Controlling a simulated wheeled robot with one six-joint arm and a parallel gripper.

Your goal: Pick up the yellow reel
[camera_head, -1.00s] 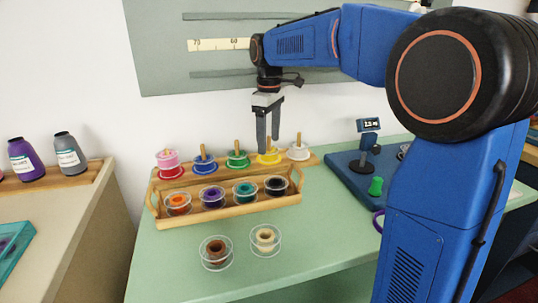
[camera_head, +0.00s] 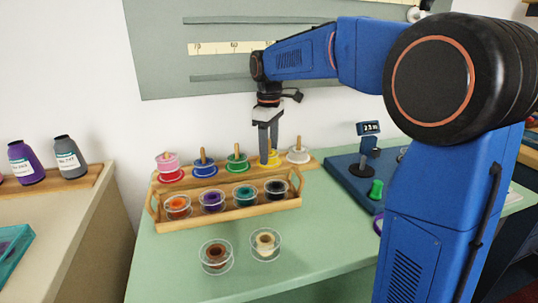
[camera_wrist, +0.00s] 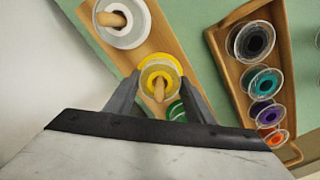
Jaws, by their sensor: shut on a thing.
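The yellow reel (camera_head: 271,162) sits on a peg of the wooden peg rack, between the green reel (camera_head: 237,162) and the white reel (camera_head: 299,155). My gripper (camera_head: 268,160) has come down from above with its fingers around the yellow reel. In the wrist view the yellow reel (camera_wrist: 160,72) lies between the two fingertips, with the peg's wooden tip (camera_wrist: 159,92) rising through its middle. My gripper (camera_wrist: 157,100) is shut on it. The reel's lower part is partly hidden by the fingers in the head view.
The rack also holds a pink-red reel (camera_head: 168,168) and a blue reel (camera_head: 204,168). In front stands a wooden tray (camera_head: 236,213) with orange, purple, teal and black reels. A brown reel (camera_head: 216,256) and a cream reel (camera_head: 266,243) lie on the green counter (camera_head: 320,225). A blue scale (camera_head: 350,180) stands right.

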